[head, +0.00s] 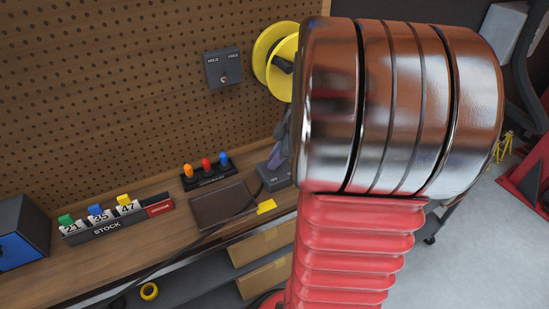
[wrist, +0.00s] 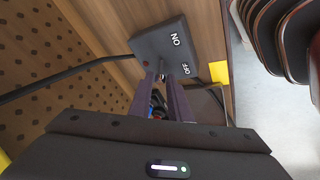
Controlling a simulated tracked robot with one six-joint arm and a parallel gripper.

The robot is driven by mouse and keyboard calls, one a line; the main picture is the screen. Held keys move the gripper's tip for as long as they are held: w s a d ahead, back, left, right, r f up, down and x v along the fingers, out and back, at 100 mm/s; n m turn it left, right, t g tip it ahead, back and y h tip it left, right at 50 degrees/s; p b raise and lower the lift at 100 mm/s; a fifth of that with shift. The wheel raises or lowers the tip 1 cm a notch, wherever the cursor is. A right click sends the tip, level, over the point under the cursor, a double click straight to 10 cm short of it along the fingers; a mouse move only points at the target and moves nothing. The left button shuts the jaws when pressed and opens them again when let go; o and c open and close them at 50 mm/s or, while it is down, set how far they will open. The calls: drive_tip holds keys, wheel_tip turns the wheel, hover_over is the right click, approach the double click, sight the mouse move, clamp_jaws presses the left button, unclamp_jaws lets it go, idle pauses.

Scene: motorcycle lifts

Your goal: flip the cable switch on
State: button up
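The cable switch is a dark grey box (wrist: 165,44) marked ON and OFF in the wrist view. Black cable runs from it on both sides, and a small red spot shows on its face. In the head view part of the box (head: 270,178) shows on the bench, left of my arm. My gripper (wrist: 164,77) has its two dark fingers apart, with their tips at the near edge of the box. A small pale lever seems to stand between the tips; its tilt and any contact are unclear. In the head view my arm hides most of the gripper.
A stand with orange, red and blue knobs (head: 206,172), a brown pad (head: 223,205) and a STOCK rack (head: 117,222) share the bench. A HOLD/FREE switch plate (head: 223,67) and a yellow reel (head: 268,58) are on the pegboard. A yellow tag (wrist: 218,72) lies beside the box.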

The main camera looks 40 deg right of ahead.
clamp_jaws()
drive_tip(key=shift+a, duration=0.1)
drive_tip(key=shift+s+d+f+m+t+y, duration=0.1)
drive_tip(key=shift+s+d+m+t+y, duration=0.2)
drive_tip(key=shift+d+y, duration=0.5)
drive_tip(key=shift+s+d+m+t+y, duration=0.15)
drive_tip(key=shift+d+t+y, duration=0.3)
drive_tip(key=shift+y, duration=0.55)
drive_tip(key=shift+s+d+f+m+t+y, duration=0.1)
drive_tip(key=shift+d+f+m+t+y, duration=0.2)
drive_tip(key=shift+y, duration=0.45)
drive_tip(key=shift+s+d+f+m+t+y, duration=0.1)
drive_tip(key=shift+d+m+t+y, duration=0.1)
drive_tip(key=shift+d+t+y, duration=0.45)
drive_tip(key=shift+s+d+f+m+y, duration=0.15)
drive_tip(key=shift+d+m+y, duration=0.1)
drive_tip(key=shift+y, duration=0.65)
drive_tip(key=shift+w, duration=0.1)
drive_tip(key=shift+o, duration=2.2)
unclamp_jaws()
drive_tip(key=shift+d, duration=0.1)
drive_tip(key=v, duration=1.3)
drive_tip(key=shift+s+d, duration=0.2)
drive_tip(key=shift+s, duration=0.05)
